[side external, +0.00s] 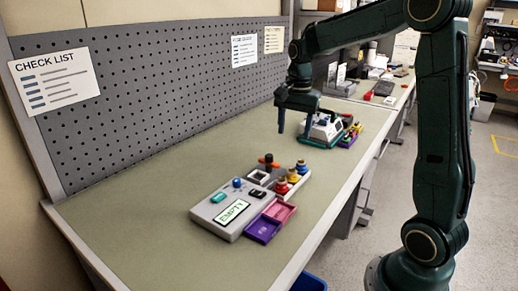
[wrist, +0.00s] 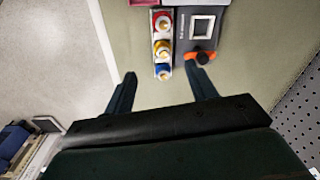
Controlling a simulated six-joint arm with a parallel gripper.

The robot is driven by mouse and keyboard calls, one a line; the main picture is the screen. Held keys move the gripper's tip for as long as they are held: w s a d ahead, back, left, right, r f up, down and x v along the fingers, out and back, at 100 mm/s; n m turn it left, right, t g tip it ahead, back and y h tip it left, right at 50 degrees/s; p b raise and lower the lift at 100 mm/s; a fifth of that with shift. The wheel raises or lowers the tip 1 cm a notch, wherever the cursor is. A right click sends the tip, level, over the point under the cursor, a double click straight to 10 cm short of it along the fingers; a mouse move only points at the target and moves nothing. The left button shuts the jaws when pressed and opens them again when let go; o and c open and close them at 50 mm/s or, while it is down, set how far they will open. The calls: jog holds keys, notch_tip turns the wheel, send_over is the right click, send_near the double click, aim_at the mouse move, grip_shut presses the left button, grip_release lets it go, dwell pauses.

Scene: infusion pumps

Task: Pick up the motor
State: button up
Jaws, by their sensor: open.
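The grey infusion pump (side external: 209,213) with an "EMPTY" screen stands on the bench in the side view; part of it shows in the wrist view (wrist: 203,11). An orange-and-black part (side external: 268,160) sits at its far end, also in the wrist view (wrist: 203,57) by the right fingertip. Red (side external: 281,187), yellow (side external: 293,176) and blue (side external: 302,166) capped parts stand in a row beside the pump. I cannot tell for sure which part is the motor. My gripper (side external: 294,130) is open and empty, above the bench beyond the pump; its fingers point down.
A purple tray (side external: 263,230) and a pink tray (side external: 280,211) adjoin the pump's front right. A second, white-and-dark device (side external: 322,129) stands farther back, close behind my gripper. A grey pegboard (side external: 150,90) borders the bench. The bench left of the pump is clear.

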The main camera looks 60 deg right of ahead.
aim_at(292, 169)
jog(key=d+f, duration=0.1)
jog(key=w+d+f+m, duration=0.1)
jog(key=d+f+m, duration=0.1)
jog(key=shift+w+d+g, duration=0.3)
jog(key=shift+d, duration=0.05)
jog(key=shift+f, duration=4.25)
jog(key=shift+f, duration=2.6)
jog(key=c, duration=1.2)
jog(key=shift+o, duration=0.2)
jog(key=shift+r, duration=0.15)
